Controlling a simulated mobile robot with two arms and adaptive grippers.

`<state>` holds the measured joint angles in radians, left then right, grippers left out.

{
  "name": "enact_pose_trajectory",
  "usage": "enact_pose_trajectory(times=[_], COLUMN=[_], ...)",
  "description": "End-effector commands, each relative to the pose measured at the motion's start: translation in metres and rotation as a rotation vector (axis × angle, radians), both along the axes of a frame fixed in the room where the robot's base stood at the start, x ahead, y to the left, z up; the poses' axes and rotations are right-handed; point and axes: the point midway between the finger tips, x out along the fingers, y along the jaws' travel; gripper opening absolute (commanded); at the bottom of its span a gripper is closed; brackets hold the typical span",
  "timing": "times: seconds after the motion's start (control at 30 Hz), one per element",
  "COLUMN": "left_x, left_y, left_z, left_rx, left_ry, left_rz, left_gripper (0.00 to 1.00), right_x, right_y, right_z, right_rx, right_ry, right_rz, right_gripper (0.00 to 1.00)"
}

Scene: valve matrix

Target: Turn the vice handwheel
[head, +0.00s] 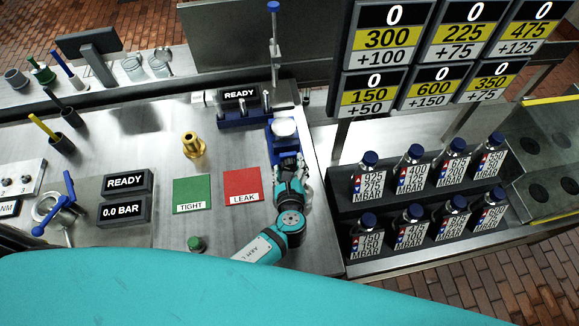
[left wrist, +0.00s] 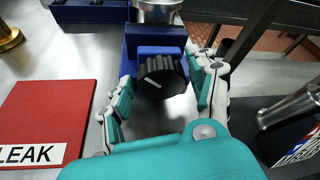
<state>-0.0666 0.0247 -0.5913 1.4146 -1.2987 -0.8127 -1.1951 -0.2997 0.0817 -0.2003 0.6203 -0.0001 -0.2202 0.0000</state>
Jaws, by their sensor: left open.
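The blue vice (head: 270,133) stands near the right edge of the steel table, with a round metal piece (head: 284,127) at its top. In the left wrist view the black ribbed handwheel (left wrist: 163,77) sits on the near face of the blue vice body (left wrist: 140,38). My left gripper (head: 289,165) is at the near side of the vice, fingers pointing at it. In the left wrist view its open fingers lie on either side of the handwheel; I cannot tell whether they touch it. The handwheel is not clear in the head view. My right gripper is not in view.
The red LEAK pad (head: 241,184) and green TIGHT pad (head: 192,194) lie left of my left arm. A brass fitting (head: 193,146) stands behind them. Labelled bottles (head: 412,175) fill a dark rack to the right. A blue-handled post (head: 274,45) rises behind the vice.

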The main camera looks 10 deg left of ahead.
Motion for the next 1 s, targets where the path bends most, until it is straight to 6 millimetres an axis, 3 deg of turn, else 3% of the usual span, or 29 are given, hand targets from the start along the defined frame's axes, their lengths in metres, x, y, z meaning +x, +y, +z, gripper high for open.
enact_pose_trajectory(times=[0.17,0.7,1.0], left_x=[-0.008,-0.098,-0.109], left_y=[-0.002,-0.025,-0.027], left_z=[0.002,0.038,0.043], left_rx=[-0.001,0.000,0.001], left_ry=[0.000,0.001,0.001], left_rz=[-0.001,-0.002,0.001], left_gripper=[0.58,0.58,0.58], right_x=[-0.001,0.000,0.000], right_y=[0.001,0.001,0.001], right_z=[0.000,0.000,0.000], right_rx=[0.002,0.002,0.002], right_ry=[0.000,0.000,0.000], right_rz=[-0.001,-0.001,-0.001], right_gripper=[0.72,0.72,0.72])
